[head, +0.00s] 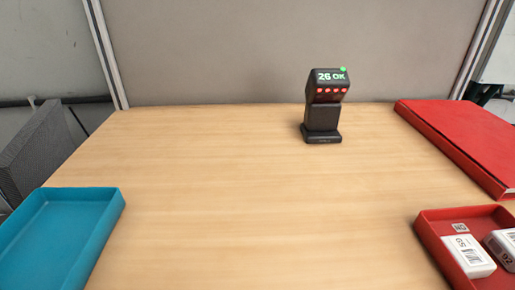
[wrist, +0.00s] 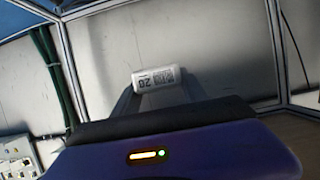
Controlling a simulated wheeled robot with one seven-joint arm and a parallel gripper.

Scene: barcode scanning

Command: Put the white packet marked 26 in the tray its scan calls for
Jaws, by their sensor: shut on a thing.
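A white packet (wrist: 160,79) with a barcode and a number that looks like 26 shows in the wrist view. My gripper (wrist: 162,88) is shut on it; the packet sits between the far ends of the fingers. Neither gripper nor held packet shows in the head view. The black scanner (head: 322,117) stands upright at the back of the table, its screen reading "26 OK" in green, with a green light on top and red lights below. A blue tray (head: 112,212) lies at the left, its visible part empty. A red tray (head: 433,248) lies at the front right.
Two white packets, one at the left (head: 467,263) and one at the right (head: 504,246), lie in the red tray. A red binder (head: 462,137) lies at the back right. The middle of the wooden table (head: 260,200) is clear. A grey partition (head: 240,50) stands behind.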

